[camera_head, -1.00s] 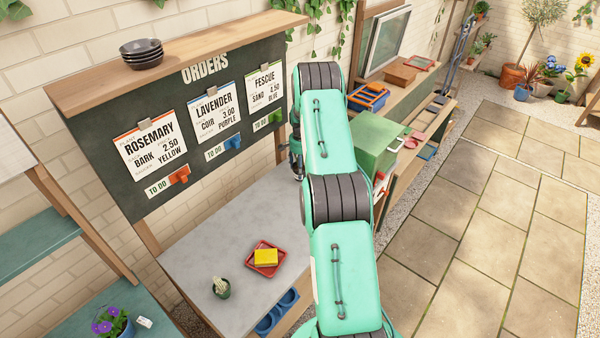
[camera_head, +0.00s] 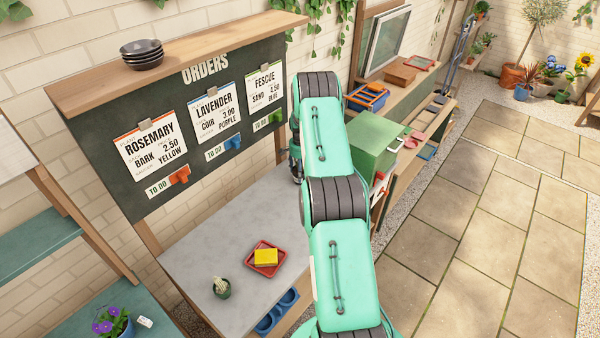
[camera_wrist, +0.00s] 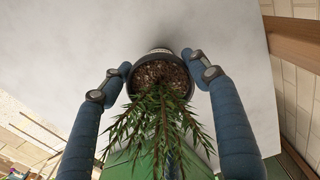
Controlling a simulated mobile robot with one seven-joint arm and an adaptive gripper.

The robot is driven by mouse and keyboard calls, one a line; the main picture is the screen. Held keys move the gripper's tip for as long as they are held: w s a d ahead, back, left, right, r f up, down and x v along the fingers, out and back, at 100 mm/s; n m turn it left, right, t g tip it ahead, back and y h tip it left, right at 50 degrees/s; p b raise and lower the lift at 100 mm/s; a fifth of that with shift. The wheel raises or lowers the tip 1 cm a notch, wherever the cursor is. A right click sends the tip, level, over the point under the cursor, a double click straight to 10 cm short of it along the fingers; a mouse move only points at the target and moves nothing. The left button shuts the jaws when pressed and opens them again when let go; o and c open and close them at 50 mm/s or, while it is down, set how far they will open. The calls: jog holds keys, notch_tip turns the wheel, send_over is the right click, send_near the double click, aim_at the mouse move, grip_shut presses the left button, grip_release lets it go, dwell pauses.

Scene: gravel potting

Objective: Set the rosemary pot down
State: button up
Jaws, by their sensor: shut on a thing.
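The rosemary pot (camera_wrist: 125,70) is dark-rimmed, with brown bark-like fill (camera_wrist: 158,75) and long green sprigs (camera_wrist: 155,125). It sits between the two blue fingers of my gripper (camera_wrist: 158,70) in the wrist view, and the fingers are shut on it. The pale grey worktop (camera_head: 215,255) fills the background behind the pot. I cannot tell whether the pot's base touches the worktop. In the head view my arm hides the pot and most of the gripper.
On the worktop are a red tray (camera_head: 251,265) with a yellow sponge (camera_head: 266,257), and a small cactus (camera_head: 222,287). The orders board (camera_head: 205,140) stands behind. A green box (camera_head: 378,145) is right of my arm.

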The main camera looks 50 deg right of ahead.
jog(key=shift+f, duration=0.15)
jog(key=o, duration=1.4)
jog(key=shift+f, duration=0.1)
jog(key=shift+r+b, duration=0.3)
jog(key=shift+r, duration=5.85)
jog(key=shift+r, duration=0.1)
